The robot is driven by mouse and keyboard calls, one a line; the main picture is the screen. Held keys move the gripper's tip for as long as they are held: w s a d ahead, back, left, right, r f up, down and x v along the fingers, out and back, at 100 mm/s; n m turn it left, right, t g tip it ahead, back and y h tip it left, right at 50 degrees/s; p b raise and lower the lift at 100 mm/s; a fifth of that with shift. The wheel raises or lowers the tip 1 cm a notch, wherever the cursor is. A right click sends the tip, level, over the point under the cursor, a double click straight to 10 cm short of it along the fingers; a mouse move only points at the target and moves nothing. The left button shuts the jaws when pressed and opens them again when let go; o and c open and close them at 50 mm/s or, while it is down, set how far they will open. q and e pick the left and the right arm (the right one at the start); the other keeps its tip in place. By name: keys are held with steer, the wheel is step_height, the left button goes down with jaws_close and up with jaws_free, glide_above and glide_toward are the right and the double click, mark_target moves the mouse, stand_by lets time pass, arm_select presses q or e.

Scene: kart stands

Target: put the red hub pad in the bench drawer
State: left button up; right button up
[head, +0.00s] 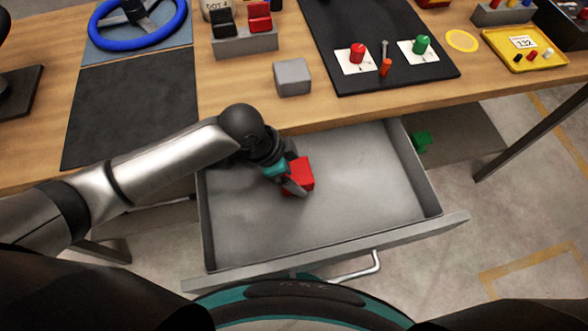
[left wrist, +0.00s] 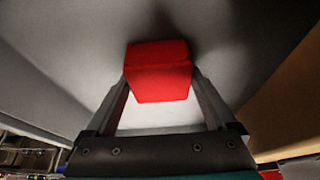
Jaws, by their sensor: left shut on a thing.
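The red hub pad (head: 301,174) is a small red block inside the open bench drawer (head: 375,185). My left gripper (head: 291,181) reaches down into the drawer from the left and is shut on the pad. In the left wrist view the red hub pad (left wrist: 158,72) sits between the two fingers of my left gripper (left wrist: 162,90), with the grey drawer floor behind it. I cannot tell whether the pad touches the floor. The drawer is pulled out and otherwise looks empty. My right gripper is not in view.
The wooden bench top (head: 250,105) lies behind the drawer. On it are a grey block (head: 292,77), a dark mat (head: 130,115), a blue steering wheel (head: 138,45) and a yellow tray (head: 525,50). The drawer's front panel (head: 420,234) and handle (head: 360,270) stand nearest me.

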arm_select(q)
steer(key=o, duration=1.1)
steer(key=shift+p+v, duration=1.95)
steer(key=shift+v, duration=4.2)
steer(key=shift+d, duration=0.1)
